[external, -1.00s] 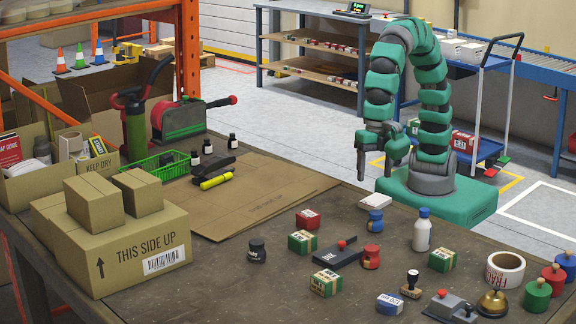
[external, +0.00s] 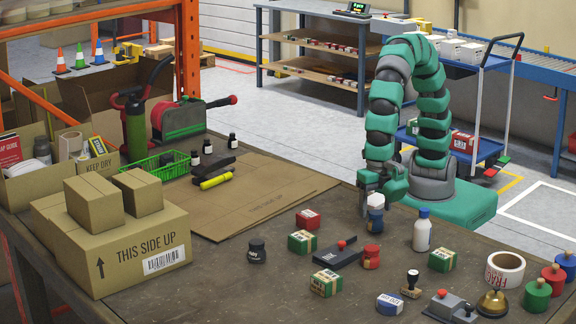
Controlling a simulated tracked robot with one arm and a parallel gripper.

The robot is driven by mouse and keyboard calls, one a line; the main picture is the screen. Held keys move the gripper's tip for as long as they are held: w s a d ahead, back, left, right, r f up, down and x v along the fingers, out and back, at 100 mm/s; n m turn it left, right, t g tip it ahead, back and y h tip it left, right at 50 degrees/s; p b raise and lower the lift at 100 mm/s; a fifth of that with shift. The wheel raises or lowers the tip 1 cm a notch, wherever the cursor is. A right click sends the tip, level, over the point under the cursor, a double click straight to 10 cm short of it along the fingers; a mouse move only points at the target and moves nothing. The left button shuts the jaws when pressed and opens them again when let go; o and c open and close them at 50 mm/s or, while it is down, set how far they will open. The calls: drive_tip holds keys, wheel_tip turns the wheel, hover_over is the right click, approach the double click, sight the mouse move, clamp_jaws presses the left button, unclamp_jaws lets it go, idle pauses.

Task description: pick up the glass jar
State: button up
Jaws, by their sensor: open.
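No jar is plainly clear glass, so I cannot tell which one is the glass jar. A small dark jar with a black lid (external: 256,251) stands left of the table's middle. A blue jar (external: 375,221) stands near the far edge, and a red jar (external: 371,257) stands nearer the camera. The fingers partly cover the white box. I cannot tell whether they touch it.
A white bottle (external: 422,231) stands right of the blue jar. A black holder with a red knob (external: 338,253) and small labelled boxes (external: 302,242) lie to the left. A tape roll (external: 505,269) and bell (external: 492,303) are at right. The flat cardboard (external: 255,195) is largely bare.

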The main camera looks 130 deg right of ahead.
sight(376, 212)
drive_tip(key=f+b, duration=0.1)
drive_tip(key=f, duration=0.3)
drive_tip(key=shift+s+f, duration=0.2)
drive_tip(key=shift+r, duration=0.1)
drive_tip(key=c, duration=1.2)
drive_tip(key=shift+o, duration=0.2)
drive_tip(key=shift+r, duration=0.1)
drive_tip(key=shift+r+p, duration=0.65)
drive_tip(key=shift+r, duration=1.05)
drive_tip(key=s+d+p, duration=0.1)
drive_tip(key=s, duration=0.4)
drive_tip(key=s+d+r+p, duration=0.1)
drive_tip(key=s, duration=0.4)
drive_tip(key=s+d, duration=0.1)
drive_tip(key=s, duration=0.4)
drive_tip(key=shift+s+d+r+p, duration=0.2)
drive_tip(key=shift+s+d+p, duration=0.1)
drive_tip(key=shift+d+p, duration=0.1)
